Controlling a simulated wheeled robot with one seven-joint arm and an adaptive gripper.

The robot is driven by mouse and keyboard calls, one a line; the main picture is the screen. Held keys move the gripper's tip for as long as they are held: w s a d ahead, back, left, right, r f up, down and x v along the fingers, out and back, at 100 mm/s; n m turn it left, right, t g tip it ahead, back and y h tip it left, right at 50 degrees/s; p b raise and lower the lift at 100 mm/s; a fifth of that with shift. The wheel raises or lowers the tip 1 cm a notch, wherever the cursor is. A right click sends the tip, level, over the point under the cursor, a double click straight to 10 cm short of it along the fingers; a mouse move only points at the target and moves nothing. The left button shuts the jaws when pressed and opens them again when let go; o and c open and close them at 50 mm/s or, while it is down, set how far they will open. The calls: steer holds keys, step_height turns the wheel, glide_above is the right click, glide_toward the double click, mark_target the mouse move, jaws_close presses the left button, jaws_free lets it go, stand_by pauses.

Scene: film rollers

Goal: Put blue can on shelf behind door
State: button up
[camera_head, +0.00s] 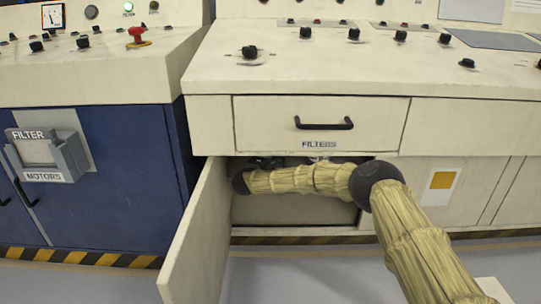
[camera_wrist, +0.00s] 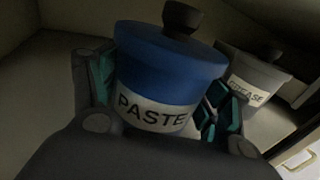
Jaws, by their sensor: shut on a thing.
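The blue can (camera_wrist: 165,72), with a blue lid, a black knob and a white "PASTE" label, fills the middle of the wrist view. My gripper (camera_wrist: 155,105) is shut on it, with green finger pads on both sides. The can looks slightly tilted in this view. In the head view my arm reaches through the open cabinet door (camera_head: 196,240) into the compartment under the "FILTERS" drawer. The gripper shows there only as a dark shape, and the can is hidden. The compartment floor (camera_head: 290,212) is partly visible. I cannot tell whether the can touches the shelf surface.
A grey can labelled "GREASE" (camera_wrist: 259,77) stands to the right of the blue can. The closed "FILTERS" drawer (camera_head: 320,124) lies just above the opening. A blue cabinet (camera_head: 110,170) with a "FILTER MOTORS" holder (camera_head: 48,155) is at left.

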steer(key=o, duration=1.2)
steer(key=shift+c, duration=0.2)
steer(key=shift+s, duration=0.1)
